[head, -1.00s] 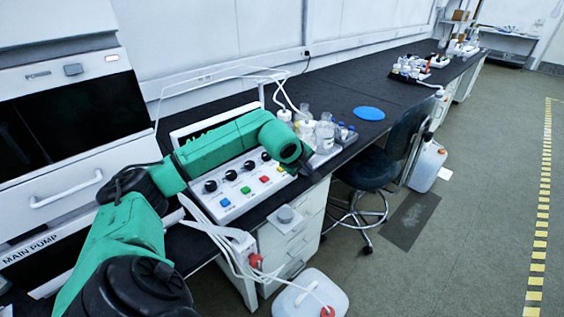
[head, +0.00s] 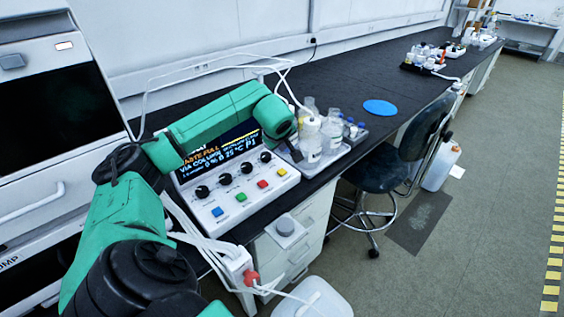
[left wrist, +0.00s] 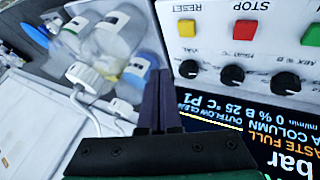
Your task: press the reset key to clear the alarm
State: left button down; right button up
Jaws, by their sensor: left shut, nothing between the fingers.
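The white control box (head: 236,213) has a row of coloured keys along its front. The yellow key (head: 281,172) is at the right end, and the left wrist view shows it (left wrist: 186,28) labelled RESET. The red STOP key (left wrist: 243,30) is beside it. The lit display (head: 225,152) reads "WASTE FULL". My left arm reaches across behind the box. Its gripper fingers (left wrist: 159,74) are shut and empty in the left wrist view, apart from the RESET key and nearer the bottles' side. My right gripper is out of view.
Bottles (head: 312,140) stand in a grey tray (head: 333,158) right of the box, close to my left gripper. White tubing loops behind. A blue disc (head: 380,107) lies on the dark bench, with clear bench around it. A chair (head: 395,160) stands in front.

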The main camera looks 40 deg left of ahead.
pick_arm(q)
jog(key=b, duration=0.4)
send_over(282, 173)
notch_tip(282, 173, down, 6)
jog(key=shift+w+r, duration=0.15)
jog(key=shift+r, duration=0.1)
jog(key=shift+f, duration=0.45)
jog(key=shift+r, duration=0.1)
dwell(0.9)
jog(key=shift+f+b, duration=0.35)
jog(key=shift+f, duration=0.1)
jog(key=shift+f+b, duration=0.35)
jog(key=shift+f, duration=0.15)
dwell(0.4)
dwell(0.4)
jog(key=shift+r+p, duration=0.8)
jog(key=shift+r, duration=0.15)
